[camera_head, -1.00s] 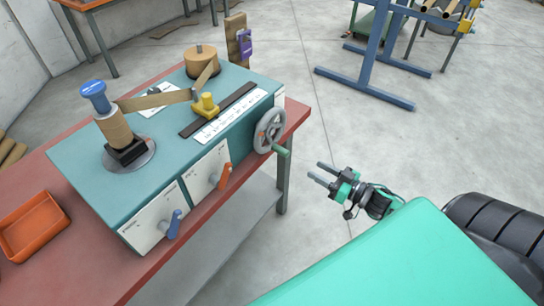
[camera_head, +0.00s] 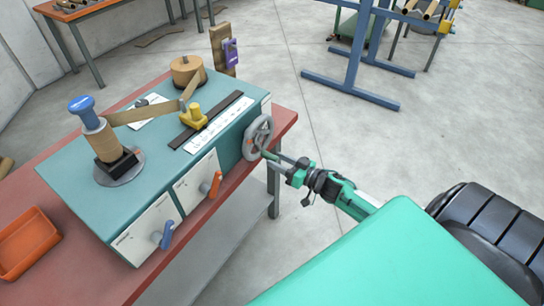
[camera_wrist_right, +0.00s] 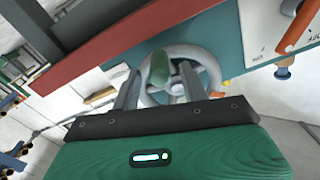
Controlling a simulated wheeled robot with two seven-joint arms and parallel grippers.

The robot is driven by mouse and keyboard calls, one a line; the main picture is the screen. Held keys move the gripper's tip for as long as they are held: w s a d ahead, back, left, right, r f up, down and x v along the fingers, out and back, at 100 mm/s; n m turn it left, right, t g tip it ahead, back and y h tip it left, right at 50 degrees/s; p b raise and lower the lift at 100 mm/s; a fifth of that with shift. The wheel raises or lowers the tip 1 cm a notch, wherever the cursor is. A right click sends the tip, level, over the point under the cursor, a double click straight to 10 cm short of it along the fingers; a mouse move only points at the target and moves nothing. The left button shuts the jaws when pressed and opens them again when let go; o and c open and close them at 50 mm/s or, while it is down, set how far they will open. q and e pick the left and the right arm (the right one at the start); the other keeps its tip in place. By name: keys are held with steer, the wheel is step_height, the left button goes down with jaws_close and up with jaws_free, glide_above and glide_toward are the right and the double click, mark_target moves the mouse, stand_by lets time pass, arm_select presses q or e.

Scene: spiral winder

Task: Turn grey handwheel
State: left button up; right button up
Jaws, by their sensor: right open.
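The grey handwheel (camera_head: 258,138) is on the right side of the teal winder box (camera_head: 75,190). Its green handle (camera_head: 270,155) sticks out at the lower right of the rim. My right gripper (camera_head: 275,160) is open at the handle, with its fingers pointing at the wheel. In the right wrist view the green handle (camera_wrist_right: 160,66) stands between the two spread fingers (camera_wrist_right: 158,78), nearer the left one, in front of the grey rim (camera_wrist_right: 185,48). I cannot tell whether a finger touches it. My left gripper is not in view.
The winder stands on a red-topped bench (camera_head: 95,285) with an orange tray (camera_head: 28,243) at the left. An orange lever (camera_head: 215,184) and a blue lever (camera_head: 166,234) stick out of the box front. A blue stand (camera_head: 355,70) is behind; the floor between is clear.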

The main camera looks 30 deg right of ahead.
steer(key=shift+x, duration=1.5)
jaws_close()
